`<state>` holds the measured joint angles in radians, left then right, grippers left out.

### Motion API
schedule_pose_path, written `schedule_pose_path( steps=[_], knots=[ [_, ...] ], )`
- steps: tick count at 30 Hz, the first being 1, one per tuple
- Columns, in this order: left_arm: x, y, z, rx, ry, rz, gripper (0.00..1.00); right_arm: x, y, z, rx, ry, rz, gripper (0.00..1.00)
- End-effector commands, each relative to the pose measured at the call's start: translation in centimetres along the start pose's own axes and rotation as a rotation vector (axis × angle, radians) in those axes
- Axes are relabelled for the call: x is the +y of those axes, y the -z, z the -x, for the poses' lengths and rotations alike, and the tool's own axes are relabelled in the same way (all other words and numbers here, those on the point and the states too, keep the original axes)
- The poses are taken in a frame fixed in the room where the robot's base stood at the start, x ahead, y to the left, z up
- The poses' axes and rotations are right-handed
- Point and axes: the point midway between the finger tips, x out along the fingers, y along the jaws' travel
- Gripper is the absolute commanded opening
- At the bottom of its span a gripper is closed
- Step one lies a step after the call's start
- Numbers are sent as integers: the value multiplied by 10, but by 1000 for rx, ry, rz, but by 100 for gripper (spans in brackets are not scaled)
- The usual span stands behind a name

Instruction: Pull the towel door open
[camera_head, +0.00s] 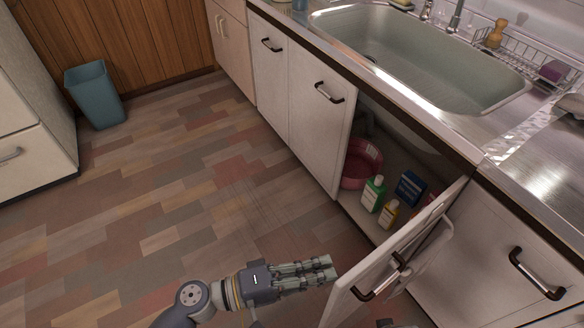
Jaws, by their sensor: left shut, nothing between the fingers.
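The cabinet door under the sink (362,295) stands ajar, swung out from the counter front. It has a dark bar handle with a shiny middle (378,282).
The open cabinet holds a pink basin (360,165), a green bottle (373,194), a yellow bottle (389,214) and a blue box (409,188). The metal sink (420,60) is above. A teal bin (94,95) stands far left. The floor between is clear.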

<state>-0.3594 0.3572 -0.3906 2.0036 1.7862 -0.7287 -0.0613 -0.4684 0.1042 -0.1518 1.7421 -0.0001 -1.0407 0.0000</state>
Motion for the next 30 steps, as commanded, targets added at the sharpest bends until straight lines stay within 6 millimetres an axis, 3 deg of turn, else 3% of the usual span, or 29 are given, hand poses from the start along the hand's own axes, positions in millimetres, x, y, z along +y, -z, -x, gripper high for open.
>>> schedule_pose_path(
  steps=[6, 20, 25, 30],
  knots=[
    [0, -11, -4, -2, 0, 0, 0, 0, -1, -1, -2, 0, 0, 40],
    [0, -12, -3, -3, 1, 0, 0, 0, 0, -1, 1, 1, 0, 40],
    [-1, -12, 12, -1, 3, 2, 0, 0, -1, -1, 0, 1, 0, 40],
    [-2, -13, 48, -3, 6, 4, 0, 0, -1, -1, -1, 1, 0, 40]
  ],
)
